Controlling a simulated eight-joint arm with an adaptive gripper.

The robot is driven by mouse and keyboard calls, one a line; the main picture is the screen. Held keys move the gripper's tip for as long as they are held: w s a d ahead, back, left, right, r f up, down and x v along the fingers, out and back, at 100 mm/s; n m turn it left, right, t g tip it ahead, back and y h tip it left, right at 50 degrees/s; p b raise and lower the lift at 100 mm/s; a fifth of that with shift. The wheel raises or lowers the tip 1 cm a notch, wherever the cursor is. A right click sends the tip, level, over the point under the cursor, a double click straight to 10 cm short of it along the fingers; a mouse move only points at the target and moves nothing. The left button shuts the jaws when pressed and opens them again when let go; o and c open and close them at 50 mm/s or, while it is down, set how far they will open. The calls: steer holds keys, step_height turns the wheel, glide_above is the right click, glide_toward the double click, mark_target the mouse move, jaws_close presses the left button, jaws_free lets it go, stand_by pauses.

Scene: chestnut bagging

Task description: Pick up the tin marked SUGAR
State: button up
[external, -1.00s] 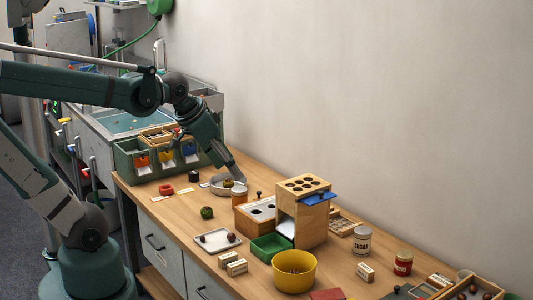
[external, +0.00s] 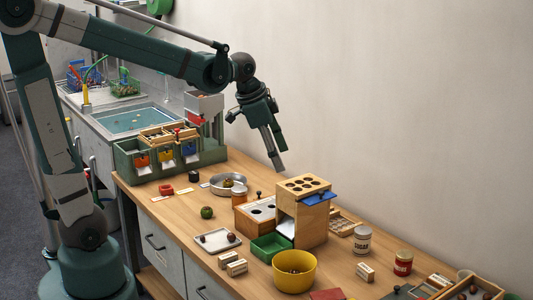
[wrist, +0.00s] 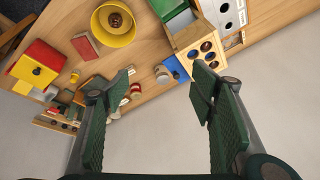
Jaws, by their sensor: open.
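The SUGAR tin (external: 362,240) is a pale cylinder with dark lettering. It stands upright on the bench, right of the wooden box with holes in its top (external: 303,215). My gripper (external: 279,160) is in the air above the bench, up and left of the tin and apart from it. In the wrist view my gripper (wrist: 163,70) has its fingers spread wide with nothing held. Small tins and blocks show near the left finger there, but I cannot read SUGAR on any of them.
A red-labelled tin (external: 403,262) stands right of the SUGAR tin, with pale blocks (external: 366,272) in front. A yellow bowl (external: 294,271) and green tray (external: 271,247) stand left of them. The tall wooden box carries a blue flap (external: 319,199). The wall rises behind the bench.

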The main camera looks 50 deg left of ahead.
steer(key=w+d+f+m+g, duration=0.1)
steer(key=w+d+f+m, duration=0.15)
steer(key=w, duration=0.55)
steer(key=m+g, duration=0.3)
steer(key=m, duration=0.6)
glide_above(363, 229)
steer(key=shift+h, duration=0.4)
steer(key=f, duration=2.3)
steer(key=shift+s+a+f+p, duration=0.2)
steer(key=shift+s+a+p, duration=0.1)
steer(key=shift+a, duration=0.05)
steer(key=shift+w+d+f+m+g, duration=0.1)
steer(key=shift+w+f+m+g, duration=0.15)
steer(key=shift+f, duration=0.3)
steer(key=shift+d+f, duration=0.2)
steer(key=shift+f, duration=1.05)
steer(key=shift+f, duration=0.1)
steer(key=shift+d+f+b, duration=0.15)
steer(key=shift+f+b, duration=0.3)
steer(key=shift+f, duration=0.8)
steer(key=shift+d+f+b, duration=0.15)
steer(key=shift+f+b, duration=0.25)
steer(key=shift+f, duration=0.85)
